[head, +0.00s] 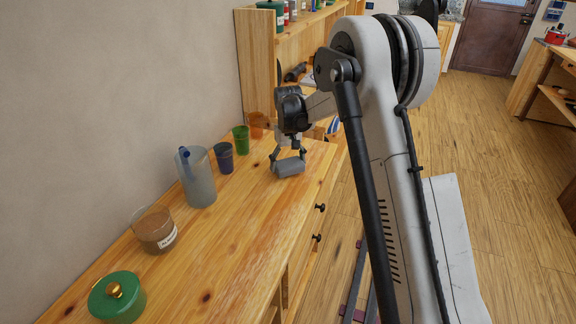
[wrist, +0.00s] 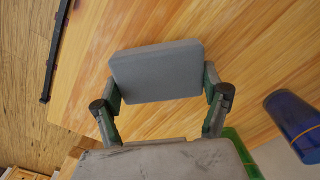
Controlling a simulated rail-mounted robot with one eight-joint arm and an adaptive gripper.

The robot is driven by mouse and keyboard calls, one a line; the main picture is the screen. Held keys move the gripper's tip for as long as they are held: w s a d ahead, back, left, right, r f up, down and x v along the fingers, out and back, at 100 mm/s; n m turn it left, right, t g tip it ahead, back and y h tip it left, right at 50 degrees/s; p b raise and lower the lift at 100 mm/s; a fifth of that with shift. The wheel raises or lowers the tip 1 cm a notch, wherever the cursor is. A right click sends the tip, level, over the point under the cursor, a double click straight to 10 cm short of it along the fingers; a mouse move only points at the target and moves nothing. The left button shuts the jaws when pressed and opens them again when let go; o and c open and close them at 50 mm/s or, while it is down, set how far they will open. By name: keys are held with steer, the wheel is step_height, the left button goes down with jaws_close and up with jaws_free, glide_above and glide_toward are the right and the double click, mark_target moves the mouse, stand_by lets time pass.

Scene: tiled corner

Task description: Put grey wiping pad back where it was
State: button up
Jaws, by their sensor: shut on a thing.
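The grey wiping pad (head: 288,167) is at the far end of the wooden counter in the head view. In the wrist view the pad (wrist: 157,72) is a flat grey block between the two fingers. My gripper (head: 288,155) points down and is shut on the pad, with one finger at each end of it. In the wrist view my gripper (wrist: 160,90) shows both fingertips at the pad's sides. I cannot tell whether the pad touches the counter or is slightly above it.
On the counter (head: 240,235) along the wall stand an orange cup (head: 256,125), green cup (head: 241,139), dark blue cup (head: 224,158), translucent pitcher (head: 197,178), labelled brown container (head: 155,230) and green lidded pot (head: 117,298). A wooden shelf (head: 256,60) stands behind. The counter's front strip is clear.

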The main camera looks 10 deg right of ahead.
steer(key=shift+f, duration=0.5)
steer(key=shift+f, duration=0.15)
steer(key=o, duration=1.2)
